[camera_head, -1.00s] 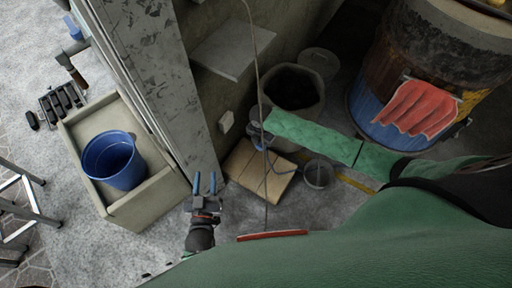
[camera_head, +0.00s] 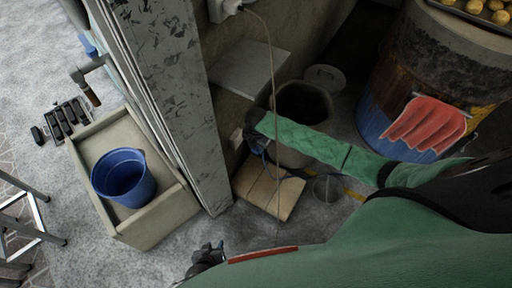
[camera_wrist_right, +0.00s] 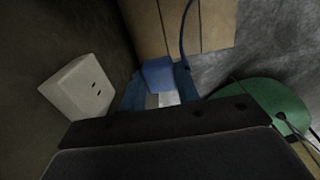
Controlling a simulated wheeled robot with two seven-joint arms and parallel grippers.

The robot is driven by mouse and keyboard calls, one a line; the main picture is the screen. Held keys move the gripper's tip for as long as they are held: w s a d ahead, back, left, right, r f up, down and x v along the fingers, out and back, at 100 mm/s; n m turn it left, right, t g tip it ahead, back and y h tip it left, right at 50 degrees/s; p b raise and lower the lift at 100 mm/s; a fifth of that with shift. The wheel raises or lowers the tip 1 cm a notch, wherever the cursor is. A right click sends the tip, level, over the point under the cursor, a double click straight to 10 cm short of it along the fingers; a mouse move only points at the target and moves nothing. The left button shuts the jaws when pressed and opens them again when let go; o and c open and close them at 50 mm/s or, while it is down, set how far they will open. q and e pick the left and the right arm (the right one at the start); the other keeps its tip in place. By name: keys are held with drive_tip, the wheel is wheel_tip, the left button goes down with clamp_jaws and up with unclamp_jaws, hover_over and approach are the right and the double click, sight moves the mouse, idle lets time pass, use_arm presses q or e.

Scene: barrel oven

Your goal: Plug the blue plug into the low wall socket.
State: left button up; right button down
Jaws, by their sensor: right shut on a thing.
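The low wall socket is a pale box on the wall, seen in the head view (camera_head: 237,138) and at the left of the right wrist view (camera_wrist_right: 80,87), where its slots show. My right gripper (camera_wrist_right: 161,88) is shut on the blue plug (camera_wrist_right: 158,73), and a blue cable runs up from near it. The plug is to the right of the socket and apart from it in the wrist view. In the head view my right gripper is mostly hidden at the end of the green arm. My left gripper (camera_head: 212,252) shows only partly low in the head view; its fingers are unclear.
A grey shelf (camera_head: 250,70) juts out above the low socket. An upper socket (camera_head: 224,8) has a hanging pale cord. A wooden board (camera_head: 262,192) lies on the floor below, beside a dark-mouthed bin (camera_head: 303,102). The barrel oven (camera_head: 400,65) stands at right.

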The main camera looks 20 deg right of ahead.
drive_tip(key=shift+w+a, duration=0.1)
idle(0.4)
drive_tip(key=w+a+b, duration=0.1)
drive_tip(key=w+b, duration=0.1)
drive_tip(key=w+a+b, duration=0.2)
drive_tip(key=shift+w+a, duration=0.15)
idle(0.5)
drive_tip(key=shift+r, duration=0.1)
drive_tip(key=shift+w+r, duration=0.15)
idle(0.5)
